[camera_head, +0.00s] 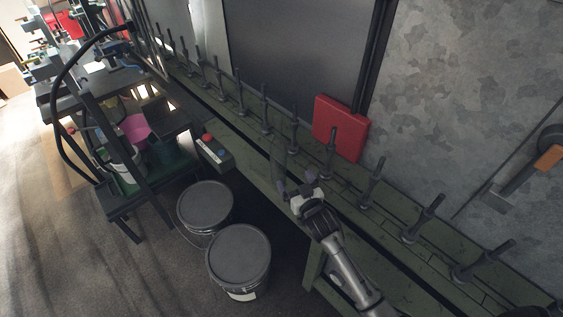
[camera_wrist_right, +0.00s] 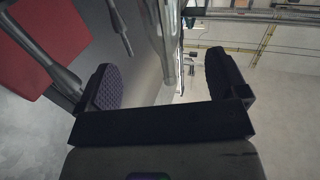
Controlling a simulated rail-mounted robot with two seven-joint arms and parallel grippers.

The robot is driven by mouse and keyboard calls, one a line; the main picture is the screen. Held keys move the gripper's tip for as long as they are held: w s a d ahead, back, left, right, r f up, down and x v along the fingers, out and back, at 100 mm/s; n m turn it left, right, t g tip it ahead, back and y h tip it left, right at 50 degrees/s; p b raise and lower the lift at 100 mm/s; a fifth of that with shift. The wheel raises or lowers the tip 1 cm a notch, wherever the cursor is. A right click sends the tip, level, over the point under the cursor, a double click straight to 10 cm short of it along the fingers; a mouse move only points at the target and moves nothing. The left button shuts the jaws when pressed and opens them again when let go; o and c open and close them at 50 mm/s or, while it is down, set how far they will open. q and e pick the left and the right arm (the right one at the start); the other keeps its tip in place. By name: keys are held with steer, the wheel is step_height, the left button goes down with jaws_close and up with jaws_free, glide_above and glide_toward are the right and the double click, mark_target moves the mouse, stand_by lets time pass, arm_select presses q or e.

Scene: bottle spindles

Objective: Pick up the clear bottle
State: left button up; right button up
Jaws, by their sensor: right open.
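The clear bottle (camera_head: 278,152) is a faint, see-through upright shape on the green spindle rail in the head view, just beyond my right gripper (camera_head: 297,182). In the right wrist view the clear bottle (camera_wrist_right: 168,45) shows as a glassy column beyond the gap between the two dark ribbed fingers of the right gripper (camera_wrist_right: 165,84). The right gripper is open, and nothing is held in it. The bottle's outline is hard to make out, and I cannot tell whether a finger touches it. My left gripper is not in view.
A row of dark spindles (camera_head: 331,153) stands along the green rail (camera_head: 235,140). A red box (camera_head: 341,128) is on the wall behind. Two lidded buckets (camera_head: 239,255) stand on the floor. A small control box with a red button (camera_head: 208,138) is at the rail's near side.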

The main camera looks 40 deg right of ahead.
mark_target(282, 161)
steer(key=b+x, duration=0.2)
steer(key=x, duration=0.5)
steer(key=shift+w+f, duration=0.1)
steer(key=shift+w+d+b, duration=0.15)
steer(key=shift+w+b, duration=0.15)
steer(key=shift+w, duration=0.2)
steer(key=b+x, duration=0.2)
steer(key=x, duration=0.2)
steer(key=shift+f, duration=0.1)
steer(key=shift+w+d, duration=0.1)
steer(key=shift+w, duration=0.45)
